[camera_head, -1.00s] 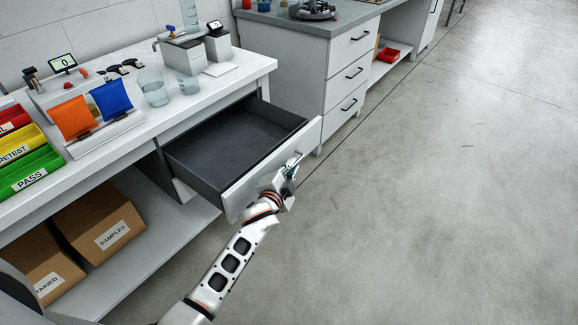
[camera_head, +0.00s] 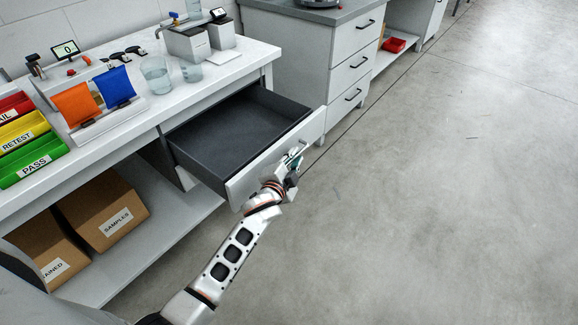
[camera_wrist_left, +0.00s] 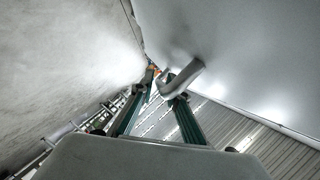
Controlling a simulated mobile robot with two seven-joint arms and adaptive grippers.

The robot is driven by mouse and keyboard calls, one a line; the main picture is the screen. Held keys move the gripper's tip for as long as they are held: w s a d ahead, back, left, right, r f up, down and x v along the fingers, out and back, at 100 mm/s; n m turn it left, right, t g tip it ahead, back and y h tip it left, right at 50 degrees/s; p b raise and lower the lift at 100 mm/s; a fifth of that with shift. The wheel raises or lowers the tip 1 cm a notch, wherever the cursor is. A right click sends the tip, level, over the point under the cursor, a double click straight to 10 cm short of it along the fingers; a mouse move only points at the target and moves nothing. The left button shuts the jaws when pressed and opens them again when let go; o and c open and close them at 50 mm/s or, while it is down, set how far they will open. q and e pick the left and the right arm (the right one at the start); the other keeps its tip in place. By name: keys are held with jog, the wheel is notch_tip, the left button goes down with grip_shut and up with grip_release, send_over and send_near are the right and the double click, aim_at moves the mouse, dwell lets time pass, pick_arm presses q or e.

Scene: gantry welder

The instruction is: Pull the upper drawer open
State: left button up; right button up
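The upper drawer (camera_head: 240,133) of the white bench is pulled well out; its dark grey inside looks empty. Its light front panel (camera_head: 310,131) faces the aisle. My left gripper (camera_head: 293,166) is at the outer face of this panel, at the handle (camera_head: 296,153). In the left wrist view the metal handle (camera_wrist_left: 185,79) sticks out from the panel, and the fingertips of my left gripper (camera_wrist_left: 164,84) close in around its bar. The fingers look shut on it, though the contact is partly hidden. My right gripper is not in view.
The bench top (camera_head: 135,130) holds a beaker (camera_head: 156,76), sorting bins (camera_head: 32,161) and a small display. Cardboard boxes (camera_head: 105,210) stand on the lower shelf. A second cabinet (camera_head: 345,70) with several drawers stands behind the open drawer. The floor (camera_head: 430,200) at right is clear.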

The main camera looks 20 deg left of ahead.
pick_arm(q)
jog(key=v, duration=1.1)
jog(key=shift+s, duration=0.2)
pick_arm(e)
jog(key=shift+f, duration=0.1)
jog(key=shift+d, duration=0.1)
pick_arm(q)
jog(key=s+f+n+g+h+p, duration=0.1)
jog(key=s+f+n+g+p, duration=0.1)
jog(key=s, duration=1.2)
jog(key=s+f+n+g+h+p, duration=0.1)
jog(key=s+f+n+g+p, duration=0.2)
jog(key=s, duration=1.2)
notch_tip(320, 180, down, 3)
jog(key=n+p, duration=0.2)
jog(key=p, duration=0.1)
jog(key=shift+f+n+p, duration=0.25)
jog(key=shift+n+p, duration=0.05)
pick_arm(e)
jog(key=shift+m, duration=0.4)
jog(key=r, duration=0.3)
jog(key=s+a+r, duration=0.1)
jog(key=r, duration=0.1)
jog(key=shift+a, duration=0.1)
pick_arm(q)
jog(key=shift+w+a, duration=0.1)
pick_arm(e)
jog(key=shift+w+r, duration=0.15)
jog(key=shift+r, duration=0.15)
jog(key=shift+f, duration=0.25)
